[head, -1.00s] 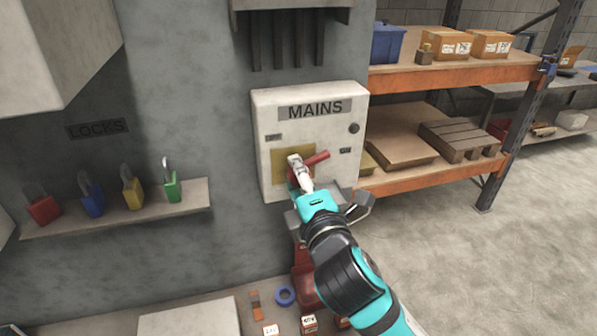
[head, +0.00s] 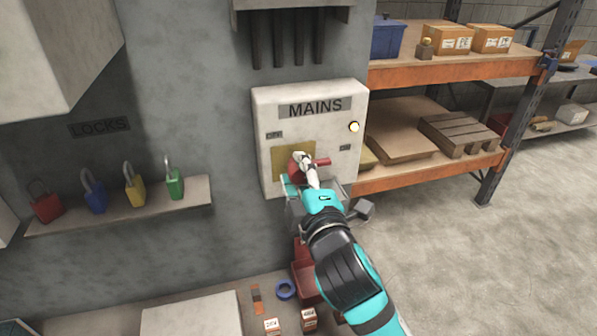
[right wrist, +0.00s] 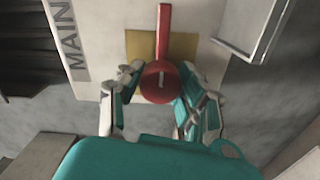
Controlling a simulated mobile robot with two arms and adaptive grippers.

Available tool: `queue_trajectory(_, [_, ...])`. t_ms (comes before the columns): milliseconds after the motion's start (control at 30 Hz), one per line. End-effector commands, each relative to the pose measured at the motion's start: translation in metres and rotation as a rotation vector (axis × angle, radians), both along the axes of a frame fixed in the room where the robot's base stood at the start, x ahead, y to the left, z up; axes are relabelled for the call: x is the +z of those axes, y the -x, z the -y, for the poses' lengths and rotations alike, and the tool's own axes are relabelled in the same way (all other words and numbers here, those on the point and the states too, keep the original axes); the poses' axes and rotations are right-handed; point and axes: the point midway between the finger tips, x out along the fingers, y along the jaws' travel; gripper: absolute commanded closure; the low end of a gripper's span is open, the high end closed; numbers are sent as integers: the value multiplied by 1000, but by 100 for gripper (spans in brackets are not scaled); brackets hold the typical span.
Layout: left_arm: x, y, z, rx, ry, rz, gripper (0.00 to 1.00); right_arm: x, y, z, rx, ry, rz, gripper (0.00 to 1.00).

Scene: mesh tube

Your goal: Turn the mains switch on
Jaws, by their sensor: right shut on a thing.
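The white mains box (head: 262,110) is on the grey wall, with a MAINS label and a yellow plate (head: 281,160). Its red switch handle (head: 322,162) points right, nearly level, on the side of the small right-hand label. The round indicator (head: 354,127) glows pale yellow. My right gripper (head: 303,166) is at the switch, hiding part of it. In the right wrist view, its fingers sit on both sides of the round red hub (right wrist: 160,82), shut on it, with the lever running straight up between them. My left gripper is out of view.
A shelf (head: 120,213) at left carries red, blue, yellow and green padlocks. A bench below holds a blue ring (head: 286,289), a red bin (head: 306,286) and small boxes. Orange-beamed racking (head: 440,74) stands at right.

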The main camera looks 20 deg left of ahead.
Motion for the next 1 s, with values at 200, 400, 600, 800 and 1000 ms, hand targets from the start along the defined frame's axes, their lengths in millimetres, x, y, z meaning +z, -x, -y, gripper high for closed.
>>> queue_trajectory(200, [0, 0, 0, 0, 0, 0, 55, -2, 0, 0, 0, 1, -5, 63])
queue_trajectory(400, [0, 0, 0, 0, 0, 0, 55, -2, 0, 0, 0, 1, -4, 39])
queue_trajectory(600, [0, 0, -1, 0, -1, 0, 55, -1, 0, 0, 0, 1, -2, 39])
queue_trajectory(800, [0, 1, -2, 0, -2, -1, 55, -1, 11, 7, 1, 2, -2, 39])
queue_trajectory(1000, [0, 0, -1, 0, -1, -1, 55, -2, 45, 30, 1, 1, -3, 39])
